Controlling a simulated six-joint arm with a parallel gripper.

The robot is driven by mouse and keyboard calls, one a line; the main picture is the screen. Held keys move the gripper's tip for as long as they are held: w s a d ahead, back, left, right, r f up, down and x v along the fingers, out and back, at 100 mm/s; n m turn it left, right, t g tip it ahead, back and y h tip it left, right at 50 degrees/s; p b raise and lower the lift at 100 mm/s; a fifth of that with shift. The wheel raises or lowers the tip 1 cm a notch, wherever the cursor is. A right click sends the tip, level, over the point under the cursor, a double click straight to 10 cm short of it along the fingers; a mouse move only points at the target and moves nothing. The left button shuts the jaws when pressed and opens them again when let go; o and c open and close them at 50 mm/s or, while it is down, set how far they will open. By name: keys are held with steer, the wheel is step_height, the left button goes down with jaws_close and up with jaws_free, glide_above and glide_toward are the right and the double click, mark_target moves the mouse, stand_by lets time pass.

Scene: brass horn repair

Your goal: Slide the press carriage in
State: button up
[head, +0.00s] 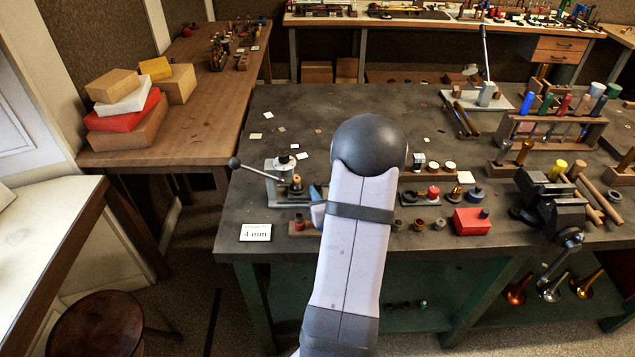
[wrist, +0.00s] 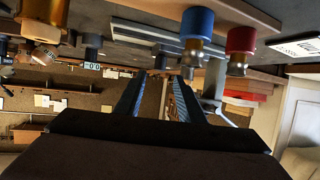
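A small grey press (head: 279,188) stands at the bench's left front, with a lever ending in a dark ball (head: 233,163) reaching left. A low grey base extends right from it and bears a small brass-coloured piece (head: 296,185). I cannot clearly tell the carriage from the base. My gripper (head: 314,194) is just right of the press, mostly hidden behind my arm; a blue finger pad shows. In the wrist view my gripper (wrist: 155,95) has two blue-padded fingers apart, with background between them and nothing clearly held. Contact with the press cannot be told.
A "4 mm" card (head: 256,232) lies at the front left edge. A red box (head: 472,221) and small fittings sit right of my arm, near a vise (head: 552,205). In the wrist view, blue-capped (wrist: 196,25) and red-capped (wrist: 240,42) fittings are close above the fingers.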

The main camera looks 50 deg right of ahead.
mark_target(318, 183)
steer(key=shift+p+x, duration=1.2)
steer(key=shift+x, duration=2.45)
